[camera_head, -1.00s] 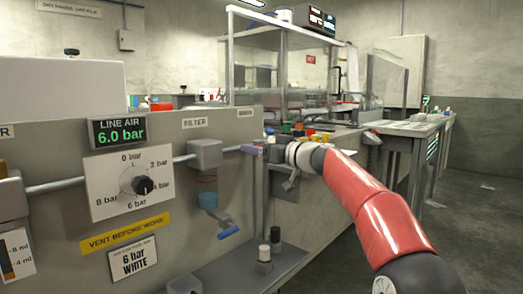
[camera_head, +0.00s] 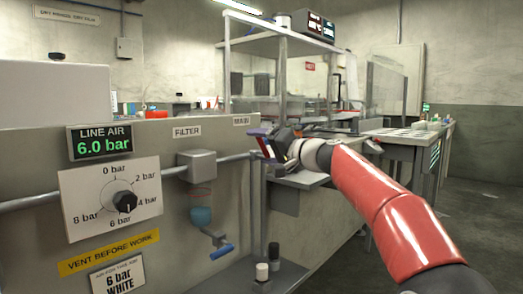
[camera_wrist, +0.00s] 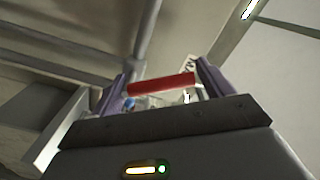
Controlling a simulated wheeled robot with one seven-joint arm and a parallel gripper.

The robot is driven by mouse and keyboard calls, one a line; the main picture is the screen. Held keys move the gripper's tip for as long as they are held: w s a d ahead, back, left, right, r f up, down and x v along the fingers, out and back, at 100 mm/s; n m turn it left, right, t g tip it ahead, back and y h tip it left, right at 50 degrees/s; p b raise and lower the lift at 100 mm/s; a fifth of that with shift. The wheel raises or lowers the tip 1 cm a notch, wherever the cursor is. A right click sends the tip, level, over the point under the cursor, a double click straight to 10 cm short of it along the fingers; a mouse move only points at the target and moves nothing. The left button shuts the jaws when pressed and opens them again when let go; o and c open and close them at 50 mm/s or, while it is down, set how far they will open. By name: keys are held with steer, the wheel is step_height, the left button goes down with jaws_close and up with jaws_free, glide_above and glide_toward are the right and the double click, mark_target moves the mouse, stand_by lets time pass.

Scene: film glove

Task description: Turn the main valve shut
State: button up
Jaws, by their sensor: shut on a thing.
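The main valve shows as a red handle (camera_wrist: 161,84), lying across between the two purple fingers in the wrist view. My gripper (camera_wrist: 165,78) is shut on it. In the head view my gripper (camera_head: 264,146) is at the right end of the grey air pipe (camera_head: 234,158), below the partly readable label (camera_head: 241,121). A bit of red (camera_head: 267,148) shows between its fingers there. The valve body is mostly hidden by the gripper. The line air display (camera_head: 99,143) reads 6.0 bar.
A filter with a blue-handled drain (camera_head: 221,251) hangs left of my gripper. A round gauge knob (camera_head: 124,201) is on the panel further left. A black bottle (camera_head: 274,252) and a white-topped one (camera_head: 262,271) stand below. A bench (camera_head: 398,133) is behind my arm.

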steer(key=m, duration=0.1)
steer(key=m+p, duration=0.1)
steer(key=r+m+p, duration=0.1)
steer(key=shift+w+d+m, duration=0.3)
steer(key=shift+w+d, duration=0.05)
steer(key=shift+w, duration=0.05)
steer(key=shift+w+d+m+p, duration=0.25)
steer(key=shift+m+p, duration=0.15)
steer(key=shift+m, duration=0.4)
steer(key=shift+w+d+m+p, duration=0.1)
steer(key=shift+w+m+p, duration=0.2)
steer(key=shift+m, duration=0.5)
steer(key=shift+s, duration=0.1)
steer(key=o, duration=1.3)
steer(key=shift+f, duration=0.1)
steer(key=b+v, duration=0.2)
steer(key=v, duration=0.5)
steer(key=shift+s+d, duration=0.25)
steer(key=shift+d, duration=0.1)
